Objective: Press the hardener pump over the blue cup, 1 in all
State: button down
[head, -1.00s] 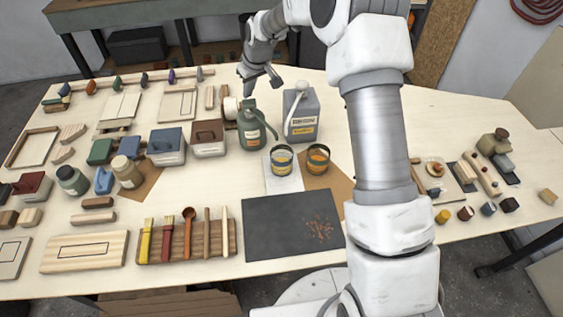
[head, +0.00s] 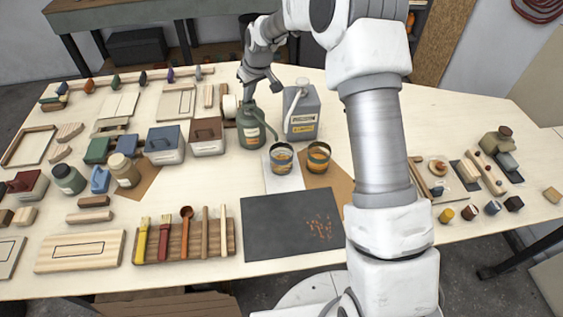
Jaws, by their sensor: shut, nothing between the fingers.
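A dark green pump bottle (head: 250,131) and a grey jug with a pale pump spout (head: 301,114) stand side by side at the table's middle; their labels are too small to read. The green bottle's spout curves right, towards the left cup (head: 281,160), which stands on a white sheet. A second cup (head: 318,160) stands on brown card to its right. Both show dark rims and orange bands; I cannot tell which is the blue one. My gripper (head: 249,98) is shut and empty, pointing down at the top of the green bottle; whether it touches the pump head is unclear.
A dark mat (head: 290,226) with orange bits lies in front of the cups. A wooden tray of brushes and sticks (head: 185,242) is left of it. Lidded boxes (head: 165,145) stand left of the green bottle. My arm hides part of the table's right side.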

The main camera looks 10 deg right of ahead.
jog(key=shift+s+f, duration=0.1)
jog(key=shift+r+p, duration=0.75)
jog(key=shift+r, duration=0.5)
notch_tip(320, 180, up, 6)
jog(key=p, duration=0.3)
dwell(0.3)
dwell(0.3)
